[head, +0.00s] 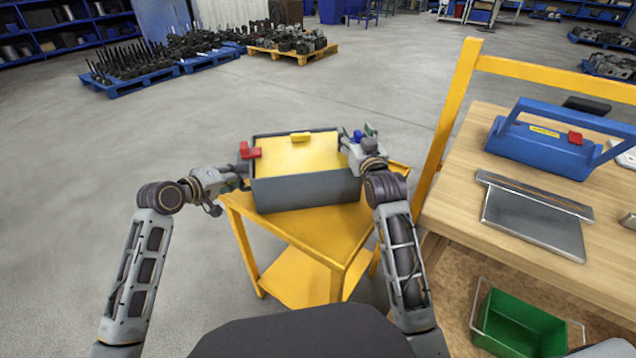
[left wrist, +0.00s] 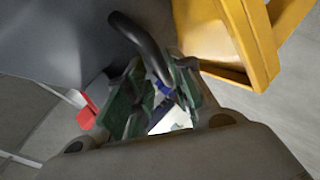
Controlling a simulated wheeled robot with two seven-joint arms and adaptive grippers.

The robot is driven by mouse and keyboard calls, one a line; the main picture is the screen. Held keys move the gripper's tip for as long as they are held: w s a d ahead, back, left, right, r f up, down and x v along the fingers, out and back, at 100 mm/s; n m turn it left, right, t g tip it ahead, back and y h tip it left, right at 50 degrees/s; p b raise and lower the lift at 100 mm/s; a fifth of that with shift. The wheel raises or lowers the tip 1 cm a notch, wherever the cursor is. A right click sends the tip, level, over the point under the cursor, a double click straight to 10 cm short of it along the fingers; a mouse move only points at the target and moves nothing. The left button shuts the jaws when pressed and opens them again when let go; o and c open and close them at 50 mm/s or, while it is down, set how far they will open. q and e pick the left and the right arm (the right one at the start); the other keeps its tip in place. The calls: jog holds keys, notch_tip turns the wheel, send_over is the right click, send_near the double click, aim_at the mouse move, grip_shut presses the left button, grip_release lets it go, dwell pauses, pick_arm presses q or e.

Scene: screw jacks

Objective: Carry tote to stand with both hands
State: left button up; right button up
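The grey tote (head: 305,193) with a yellow top (head: 297,152) stands upright at the yellow stand (head: 330,238); its underside is hidden, so full contact cannot be told. My left gripper (head: 240,177) is at the tote's left side, below a red piece (head: 250,150). In the left wrist view, the tote's dark curved handle (left wrist: 143,38) runs in between the green finger pads of my left gripper (left wrist: 160,103), which look apart with a gap. My right gripper (head: 358,142) is at the tote's right side; its fingers are partly hidden, and its grip is unclear.
A wooden workbench (head: 455,205) stands close on the right, with a blue toolbox (head: 540,150) and a metal plate (head: 533,222). A green bin (head: 520,322) is below it. Loaded pallets (head: 130,85) stand far back; the floor at left is clear.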

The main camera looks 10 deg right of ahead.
jog(key=shift+f, duration=0.1)
pick_arm(q)
jog(key=shift+r, duration=0.15)
pick_arm(e)
jog(key=shift+w, duration=0.1)
pick_arm(q)
jog(key=shift+s+a+r, duration=0.1)
jog(key=shift+s+a, duration=0.05)
jog(key=shift+a, duration=0.05)
jog(key=v, duration=1.1)
jog(key=shift+s+a, duration=0.1)
jog(key=shift+a, duration=0.1)
dwell(0.3)
pick_arm(e)
jog(key=shift+s, duration=6.05)
pick_arm(q)
notch_tip(320, 180, up, 9)
jog(key=p, duration=0.9)
pick_arm(e)
notch_tip(320, 180, up, 9)
jog(key=shift+r, duration=0.1)
